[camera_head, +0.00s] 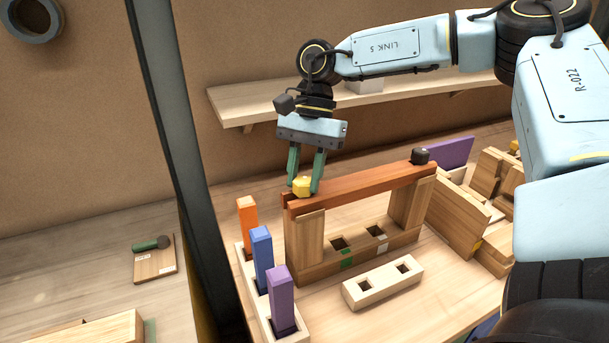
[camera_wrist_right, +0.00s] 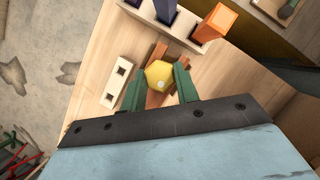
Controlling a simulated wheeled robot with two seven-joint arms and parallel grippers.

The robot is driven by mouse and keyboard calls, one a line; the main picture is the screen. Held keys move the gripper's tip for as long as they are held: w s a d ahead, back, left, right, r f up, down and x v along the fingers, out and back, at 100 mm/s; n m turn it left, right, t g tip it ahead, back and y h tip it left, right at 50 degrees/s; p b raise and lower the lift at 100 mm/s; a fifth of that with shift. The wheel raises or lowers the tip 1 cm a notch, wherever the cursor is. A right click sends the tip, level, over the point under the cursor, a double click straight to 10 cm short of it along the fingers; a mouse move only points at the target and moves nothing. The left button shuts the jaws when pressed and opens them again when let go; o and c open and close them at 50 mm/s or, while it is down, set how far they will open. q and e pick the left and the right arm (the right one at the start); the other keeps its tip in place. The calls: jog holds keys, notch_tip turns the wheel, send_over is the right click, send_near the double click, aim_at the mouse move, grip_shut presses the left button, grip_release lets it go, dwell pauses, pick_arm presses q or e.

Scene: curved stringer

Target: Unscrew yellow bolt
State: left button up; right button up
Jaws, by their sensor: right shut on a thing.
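The yellow bolt (camera_head: 302,186) has a hexagonal head and sits at the left end of the reddish-brown beam (camera_head: 365,186). My right gripper (camera_head: 304,186) points down over that end, its green fingers on either side of the bolt head and shut on it. In the right wrist view the yellow head (camera_wrist_right: 159,75) lies between the two fingertips (camera_wrist_right: 157,82). The bolt's shank is hidden. A dark bolt (camera_head: 419,156) stands at the beam's right end. My left gripper is not in view.
The beam rests on two wooden posts. Orange (camera_head: 247,214), blue (camera_head: 262,250) and purple (camera_head: 281,290) blocks stand in a holder to the left. A two-hole block (camera_head: 383,284) lies in front. A shelf (camera_head: 240,108) runs behind my gripper. Wooden parts crowd the right.

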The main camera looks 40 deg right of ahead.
jog(key=n, duration=0.1)
jog(key=n+b, duration=0.1)
jog(key=shift+w+a+n+g+h, duration=0.1)
jog(key=shift+w+n+g+h, duration=0.05)
jog(key=shift+n+g+h, duration=0.2)
jog(key=n+g+b, duration=0.1)
jog(key=n, duration=0.1)
jog(key=shift+n+h, duration=0.35)
jog(key=shift+r+n+g+h, duration=0.25)
jog(key=shift+n+h, duration=0.15)
jog(key=shift+n, duration=0.8)
jog(key=shift+a+n+h, duration=0.15)
jog(key=shift+n+h, duration=0.25)
jog(key=shift+n, duration=0.7)
jog(key=n+h, duration=0.1)
jog(key=n, duration=0.2)
jog(key=shift+r+n, duration=0.1)
jog(key=shift+n, duration=0.3)
jog(key=o, duration=1.2)
